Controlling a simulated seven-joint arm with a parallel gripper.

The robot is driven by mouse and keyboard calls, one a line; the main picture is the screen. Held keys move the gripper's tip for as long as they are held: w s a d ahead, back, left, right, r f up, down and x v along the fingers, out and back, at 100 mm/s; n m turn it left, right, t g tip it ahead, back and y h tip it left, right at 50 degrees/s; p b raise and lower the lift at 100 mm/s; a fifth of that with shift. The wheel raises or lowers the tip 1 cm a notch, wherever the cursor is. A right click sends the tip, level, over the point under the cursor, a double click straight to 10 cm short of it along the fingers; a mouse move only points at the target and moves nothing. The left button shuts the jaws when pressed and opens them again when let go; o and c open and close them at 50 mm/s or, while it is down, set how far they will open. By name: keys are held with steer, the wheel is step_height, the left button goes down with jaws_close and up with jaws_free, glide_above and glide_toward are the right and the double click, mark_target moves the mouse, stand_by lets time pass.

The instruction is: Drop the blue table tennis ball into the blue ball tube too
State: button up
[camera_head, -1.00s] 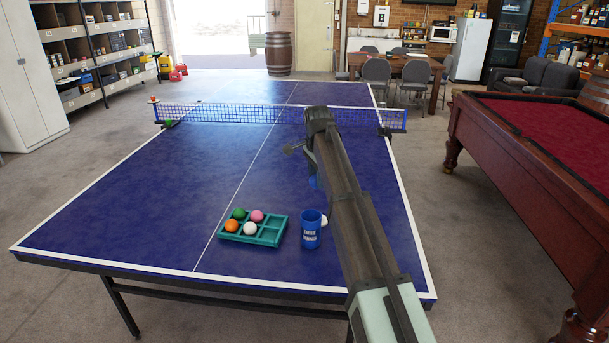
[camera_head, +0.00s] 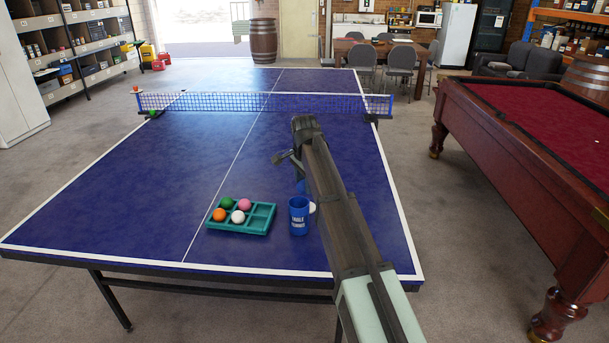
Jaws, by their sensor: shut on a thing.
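The blue ball tube (camera_head: 299,218) stands upright on the blue table near its front, with white lettering on its side. My arm comes in from the lower right, and my gripper (camera_head: 299,178) hangs at its far end, mostly hidden behind the arm. A patch of blue, the blue table tennis ball (camera_head: 300,187), shows beside the arm just above the tube's mouth. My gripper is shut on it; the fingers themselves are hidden. Ball and tube mouth look close but apart. The tube's inside cannot be made out.
A teal tray (camera_head: 258,222) left of the tube holds a green ball (camera_head: 226,202), a pink ball (camera_head: 244,205), an orange ball (camera_head: 219,215) and a white ball (camera_head: 238,217). A whitish thing (camera_head: 313,208) shows at the tube's right. The net (camera_head: 240,103) crosses farther back.

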steer(key=shift+f, duration=0.2)
steer(key=o, duration=1.1)
steer(key=shift+r, duration=0.1)
step_height(320, 180, up, 14)
steer(key=s, duration=0.2)
steer(key=shift+s+f, duration=0.15)
steer(key=shift+f, duration=0.1)
steer(key=shift+d, duration=0.15)
